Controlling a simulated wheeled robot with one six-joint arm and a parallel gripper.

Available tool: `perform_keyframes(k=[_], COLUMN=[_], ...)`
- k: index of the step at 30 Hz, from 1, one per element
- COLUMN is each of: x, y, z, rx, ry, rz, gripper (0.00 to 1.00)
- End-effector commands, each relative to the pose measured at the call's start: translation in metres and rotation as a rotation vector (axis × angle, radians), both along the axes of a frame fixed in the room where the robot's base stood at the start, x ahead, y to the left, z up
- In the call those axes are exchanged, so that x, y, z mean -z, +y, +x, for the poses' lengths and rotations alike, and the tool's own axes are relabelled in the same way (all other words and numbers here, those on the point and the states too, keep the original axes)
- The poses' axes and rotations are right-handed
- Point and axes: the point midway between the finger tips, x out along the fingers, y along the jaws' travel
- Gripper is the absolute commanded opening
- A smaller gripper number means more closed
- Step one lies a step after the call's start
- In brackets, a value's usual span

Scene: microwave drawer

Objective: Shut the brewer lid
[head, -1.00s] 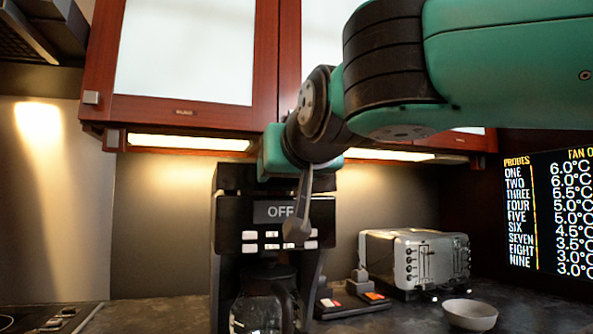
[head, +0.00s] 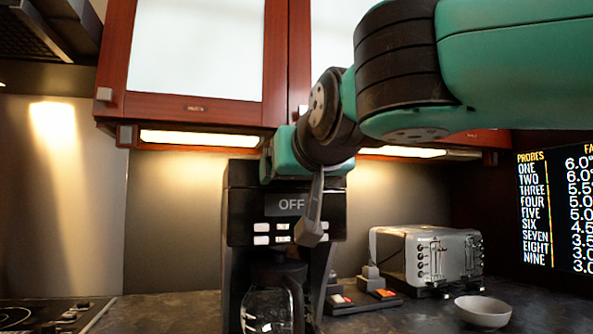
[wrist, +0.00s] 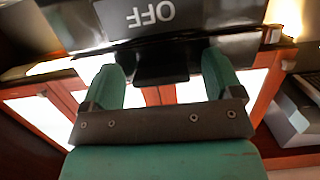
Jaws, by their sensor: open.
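The coffee brewer (head: 236,215) is black and stands on the counter, with an OFF display (head: 291,205), white buttons and a dark carafe below. In the wrist view its OFF panel (wrist: 150,14) is upside down at the top. My gripper (wrist: 163,66) is open, its two green fingers apart at the brewer's top. A dark part of the brewer shows between the fingers; I cannot tell whether they touch it. The lid's angle cannot be made out.
Red-framed wall cabinets (head: 195,107) hang close above the brewer and my wrist. A silver toaster (head: 420,255) and a bowl (head: 483,311) stand to the right. A small dark tray (head: 365,305) lies beside the brewer. The counter left of the brewer is clear up to the cooktop.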

Motion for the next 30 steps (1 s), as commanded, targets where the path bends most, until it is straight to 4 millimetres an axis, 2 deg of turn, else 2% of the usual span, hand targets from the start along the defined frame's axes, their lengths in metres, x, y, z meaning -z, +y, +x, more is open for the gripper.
perform_keyframes(k=[5,8,21,25,30], x=[-0.003,-0.005,-0.029,-0.034,-0.037], y=[-0.001,-0.005,-0.039,-0.047,-0.053], z=[-0.004,-0.015,-0.115,-0.137,-0.154], rx=[-0.001,-0.002,-0.009,-0.008,-0.004], ry=[-0.003,-0.003,-0.002,0.000,-0.002], rz=[0.002,0.003,0.004,0.002,0.001], gripper=[0.85,0.85,0.85,0.85,0.85])
